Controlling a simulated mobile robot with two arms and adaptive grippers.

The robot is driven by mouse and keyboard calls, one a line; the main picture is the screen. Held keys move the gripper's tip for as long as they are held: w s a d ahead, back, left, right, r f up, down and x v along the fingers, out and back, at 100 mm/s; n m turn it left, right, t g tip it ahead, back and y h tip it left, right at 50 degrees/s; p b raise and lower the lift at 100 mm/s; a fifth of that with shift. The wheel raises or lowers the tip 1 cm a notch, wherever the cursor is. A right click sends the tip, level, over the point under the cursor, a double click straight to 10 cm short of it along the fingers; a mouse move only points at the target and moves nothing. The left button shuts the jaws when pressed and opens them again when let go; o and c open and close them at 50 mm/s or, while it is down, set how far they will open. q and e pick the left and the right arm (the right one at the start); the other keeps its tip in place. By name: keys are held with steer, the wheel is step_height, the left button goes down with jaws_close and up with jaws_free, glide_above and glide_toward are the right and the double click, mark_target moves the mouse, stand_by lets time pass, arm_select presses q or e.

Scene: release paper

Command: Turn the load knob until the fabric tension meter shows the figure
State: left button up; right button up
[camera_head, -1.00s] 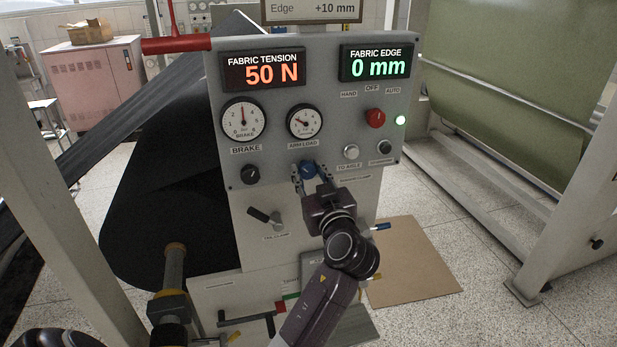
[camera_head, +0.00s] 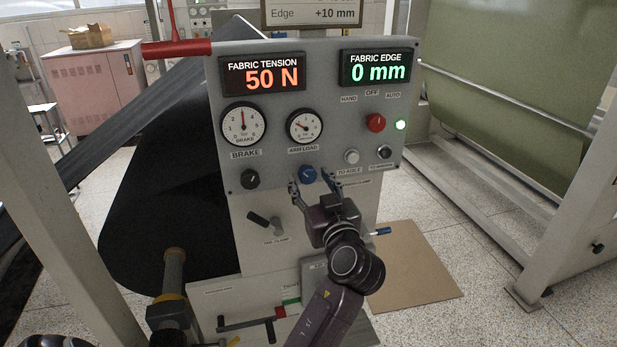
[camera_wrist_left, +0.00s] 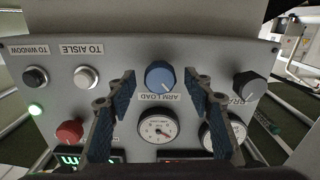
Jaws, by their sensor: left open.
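The blue load knob (camera_head: 307,174) is on the grey panel below the arm load gauge (camera_head: 304,126). It also shows in the left wrist view (camera_wrist_left: 160,76), above the label "ARM LOAD". The fabric tension meter (camera_head: 262,73) reads 50 N in orange. My left gripper (camera_head: 315,185) is open in front of the panel, its fingers spread to either side of the knob and just below it. In the left wrist view the blue-padded fingers (camera_wrist_left: 165,95) are wide apart, with the knob between them and clear of both. My right gripper is not seen.
The black brake knob (camera_head: 250,179) sits left of the load knob, with two push buttons (camera_head: 352,156) to its right. A red selector (camera_head: 376,122) and the fabric edge meter (camera_head: 379,68), showing 0 mm, are higher up. A black-handled lever (camera_head: 262,219) juts out below.

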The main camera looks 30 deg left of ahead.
arm_select(q)
steer(key=v, duration=0.5)
steer(key=shift+s+d, duration=0.25)
steer(key=shift+d, duration=0.05)
